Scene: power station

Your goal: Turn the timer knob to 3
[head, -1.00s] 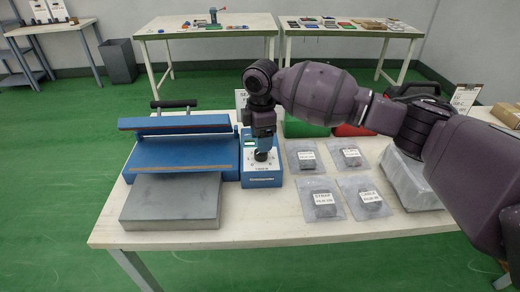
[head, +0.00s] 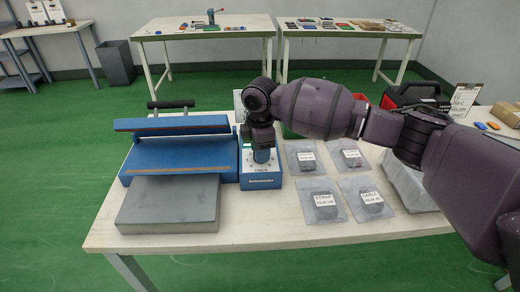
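The blue timer box (head: 261,182) stands on the near table, just right of the blue sealer. Its pale top face carries a dial around the timer knob. My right gripper (head: 262,151) points down over the middle of the dial, at the knob. The gripper and wrist cover most of the knob, so I cannot see where it points. The fingers are too small and too hidden to show whether they are closed on it. My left gripper is not in view.
The blue sealer (head: 185,157) with a grey plate (head: 168,207) stands on the left. Several labelled bags (head: 324,199) lie to the right of the timer. A black case (head: 411,93) stands at the back right. The table's front strip is clear.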

